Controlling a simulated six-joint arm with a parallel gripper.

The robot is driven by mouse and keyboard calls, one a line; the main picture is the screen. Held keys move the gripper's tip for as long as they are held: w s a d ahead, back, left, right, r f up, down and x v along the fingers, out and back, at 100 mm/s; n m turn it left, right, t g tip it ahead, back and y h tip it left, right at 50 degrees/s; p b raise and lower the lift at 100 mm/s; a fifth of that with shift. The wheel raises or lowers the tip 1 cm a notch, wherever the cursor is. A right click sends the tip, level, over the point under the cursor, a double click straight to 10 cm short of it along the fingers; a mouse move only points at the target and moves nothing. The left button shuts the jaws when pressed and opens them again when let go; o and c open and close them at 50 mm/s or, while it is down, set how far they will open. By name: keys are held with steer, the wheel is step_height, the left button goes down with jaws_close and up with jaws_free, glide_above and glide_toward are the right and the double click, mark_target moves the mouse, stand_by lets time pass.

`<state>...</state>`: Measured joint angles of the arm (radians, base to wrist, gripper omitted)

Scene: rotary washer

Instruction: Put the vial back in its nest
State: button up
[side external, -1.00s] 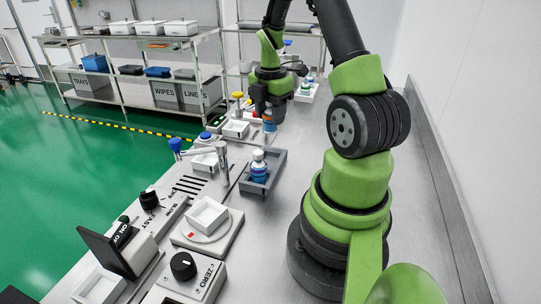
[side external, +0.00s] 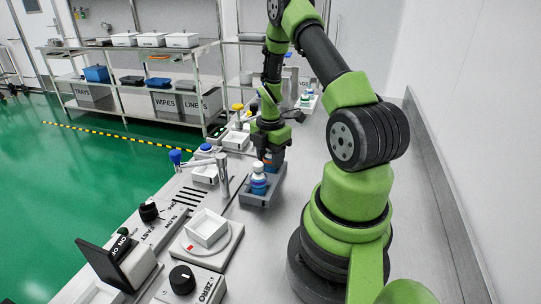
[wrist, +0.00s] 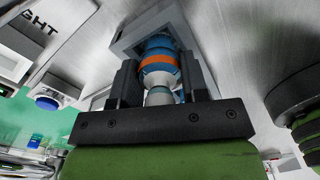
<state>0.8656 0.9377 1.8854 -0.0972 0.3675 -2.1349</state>
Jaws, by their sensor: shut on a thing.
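My gripper (side external: 271,155) is shut on a blue vial with an orange band (wrist: 160,63), and its fingers stand on either side of the vial in the wrist view. It holds the vial at the far part of a grey tray-like nest (side external: 257,201). The nest's grey walls (wrist: 128,38) frame the vial's lower end in the wrist view. I cannot tell whether the vial touches the bottom. A second blue vial with a white cap (side external: 258,176) stands upright in the near part of the nest, just in front of my gripper.
A metal tap-like post (side external: 223,172) with a blue knob stands left of the nest. A white square dish (side external: 207,228) sits on a scale at the front left. More white trays (side external: 236,140) lie beyond. The bench right of the nest is clear.

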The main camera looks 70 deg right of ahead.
steer(key=o, duration=1)
steer(key=shift+r, duration=0.1)
step_height(320, 180, up, 12)
steer(key=w+a+r+m+t, duration=0.3)
steer(key=a+r+m, duration=0.5)
steer(key=a+r, duration=0.5)
steer(key=s+a+r+m+t+y, duration=0.1)
steer(key=s+a+m+t, duration=0.1)
steer(key=s+a+m, duration=0.2)
steer(key=s+a+r+m+t+y, duration=0.1)
steer(key=s+a+m, duration=0.3)
steer(key=a, duration=0.5)
steer(key=shift+s+a+r+m+t, duration=0.15)
steer(key=shift+s+r+m+t, duration=0.2)
steer(key=shift+m+t, duration=0.35)
